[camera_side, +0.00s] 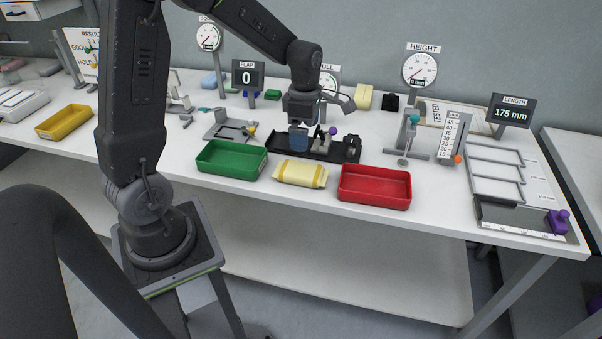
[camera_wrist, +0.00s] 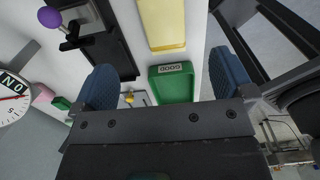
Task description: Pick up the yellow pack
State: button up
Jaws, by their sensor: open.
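The yellow pack (camera_side: 301,174) lies flat on the white table, between the green tray and the red tray. In the wrist view the yellow pack (camera_wrist: 162,22) shows at the top, beyond my fingertips and roughly midway between them. My gripper (camera_side: 299,138) is above the table behind the pack, over the black fixture. In the wrist view my gripper (camera_wrist: 165,78) has its two blue fingers wide apart, with nothing held between them.
The green tray (camera_side: 232,174) stands left of the pack and the red tray (camera_side: 375,203) right of it. A black fixture (camera_side: 344,158) with a purple knob is behind. Another yellow pack (camera_side: 364,97) lies farther back. Gauges line the table's back.

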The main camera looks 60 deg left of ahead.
aim_at(305, 169)
jog(key=f, duration=1.2)
jog(key=shift+s+d+f, duration=0.1)
jog(key=shift+d+f, duration=0.1)
jog(key=shift+f, duration=0.2)
jog(key=shift+c, duration=0.5)
jog(key=c, duration=0.9)
